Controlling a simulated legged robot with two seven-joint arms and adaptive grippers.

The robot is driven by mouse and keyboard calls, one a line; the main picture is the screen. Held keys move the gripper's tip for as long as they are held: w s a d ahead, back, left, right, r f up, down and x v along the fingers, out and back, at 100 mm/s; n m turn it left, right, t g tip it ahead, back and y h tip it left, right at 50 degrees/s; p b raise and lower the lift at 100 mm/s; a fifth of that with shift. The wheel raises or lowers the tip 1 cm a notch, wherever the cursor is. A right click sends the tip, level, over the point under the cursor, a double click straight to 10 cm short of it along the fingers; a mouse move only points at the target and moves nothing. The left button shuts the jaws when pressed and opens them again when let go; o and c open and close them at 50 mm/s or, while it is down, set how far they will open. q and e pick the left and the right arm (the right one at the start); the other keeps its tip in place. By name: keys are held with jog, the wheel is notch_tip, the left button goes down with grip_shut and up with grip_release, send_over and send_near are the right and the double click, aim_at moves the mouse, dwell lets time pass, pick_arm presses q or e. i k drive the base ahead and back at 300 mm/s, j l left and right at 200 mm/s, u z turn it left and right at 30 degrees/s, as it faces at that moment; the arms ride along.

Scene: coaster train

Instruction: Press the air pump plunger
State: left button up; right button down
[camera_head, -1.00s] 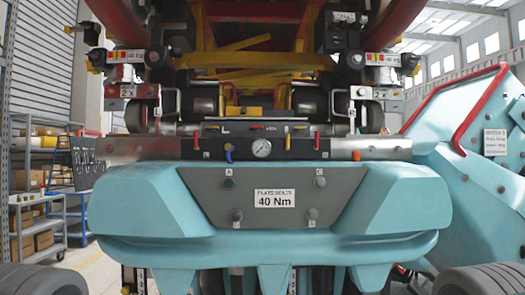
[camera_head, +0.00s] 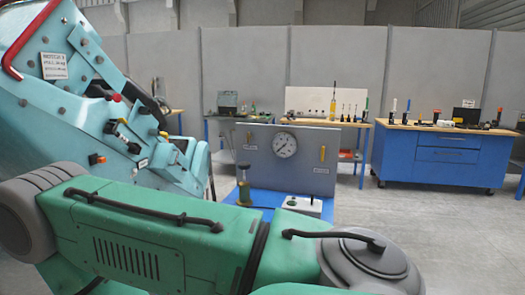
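A small upright pump-like cylinder (camera_head: 244,190) stands on a blue surface, in front of the left part of a grey panel. It has a thin rod and a dark top; it is small and I cannot make out its plunger clearly. The grey panel (camera_head: 308,166) carries a round white gauge (camera_head: 284,145) and two yellow levers. A white box (camera_head: 302,205) sits on the blue surface, right of the cylinder. Neither of my grippers is in view. A green arm link of mine crosses the lower foreground and hides what lies below and behind it.
A teal machine (camera_head: 60,100) with a red rail fills the left side, close to the cylinder. A blue workbench (camera_head: 447,163) with tools stands at the right, and another bench (camera_head: 345,122) stands behind the panel. The floor (camera_head: 440,225) at the right is clear.

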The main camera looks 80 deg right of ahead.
aim_at(244, 166)
jog(key=k+l, duration=0.15)
jog(key=l, duration=0.25)
jog(key=k+l, duration=0.15)
jog(key=l, duration=0.25)
jog(key=k+l, duration=0.2)
jog(key=l, duration=0.15)
jog(key=k+l+z, duration=0.1)
jog(key=l, duration=0.3)
jog(key=k+l, duration=0.2)
jog(key=l, duration=0.2)
jog(key=k+l, duration=0.15)
jog(key=l, duration=0.25)
jog(key=k+l, duration=0.15)
jog(key=l, duration=0.25)
jog(key=l+z, duration=0.1)
jog(key=l, duration=0.2)
